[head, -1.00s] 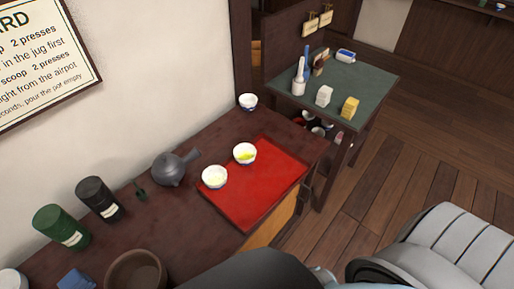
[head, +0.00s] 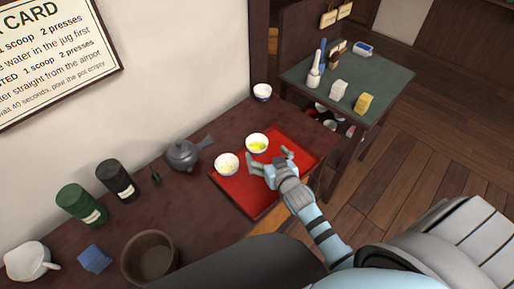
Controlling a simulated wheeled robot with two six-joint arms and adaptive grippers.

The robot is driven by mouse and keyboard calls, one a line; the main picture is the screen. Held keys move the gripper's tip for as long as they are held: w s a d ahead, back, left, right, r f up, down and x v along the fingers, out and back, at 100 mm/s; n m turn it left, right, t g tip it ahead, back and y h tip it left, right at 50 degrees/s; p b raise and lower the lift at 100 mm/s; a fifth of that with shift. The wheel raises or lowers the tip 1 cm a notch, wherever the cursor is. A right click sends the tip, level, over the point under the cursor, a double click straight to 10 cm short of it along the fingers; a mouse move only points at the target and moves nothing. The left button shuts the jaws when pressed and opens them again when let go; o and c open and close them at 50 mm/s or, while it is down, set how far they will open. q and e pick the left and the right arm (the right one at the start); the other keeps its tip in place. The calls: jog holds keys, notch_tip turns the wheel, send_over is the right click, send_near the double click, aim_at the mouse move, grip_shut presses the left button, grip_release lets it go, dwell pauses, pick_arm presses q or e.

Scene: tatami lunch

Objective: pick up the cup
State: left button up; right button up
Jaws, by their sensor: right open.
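One cup (head: 257,142) with yellow-green contents stands on the back part of the red tray (head: 245,208). A second cup (head: 227,166), with paler contents, stands on the tray's left part. A third, blue-and-white cup (head: 262,94) stands on the bare counter near the back wall. My right gripper (head: 270,157) is open and empty over the tray, just in front of the yellow-green cup and right of the paler one. I cannot tell if it touches either. My left gripper is out of view.
A grey teapot (head: 183,156), black canister (head: 118,181), green canister (head: 82,205), brown bowl (head: 150,257), blue cloth (head: 94,258) and white jug (head: 30,261) stand left of the tray. A green-topped table (head: 385,81) with small items stands behind right.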

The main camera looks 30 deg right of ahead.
aim_at(254, 137)
jog(key=b+x, duration=0.1)
jog(key=x, duration=0.2)
jog(key=b+x, duration=0.1)
jog(key=x, duration=0.3)
jog(key=b+x, duration=0.1)
jog(key=x, duration=0.3)
jog(key=shift+d+f, duration=0.1)
jog(key=shift+f, duration=0.35)
jog(key=shift+s+r, duration=0.1)
jog(key=c, duration=1.3)
jog(key=shift+c, duration=0.2)
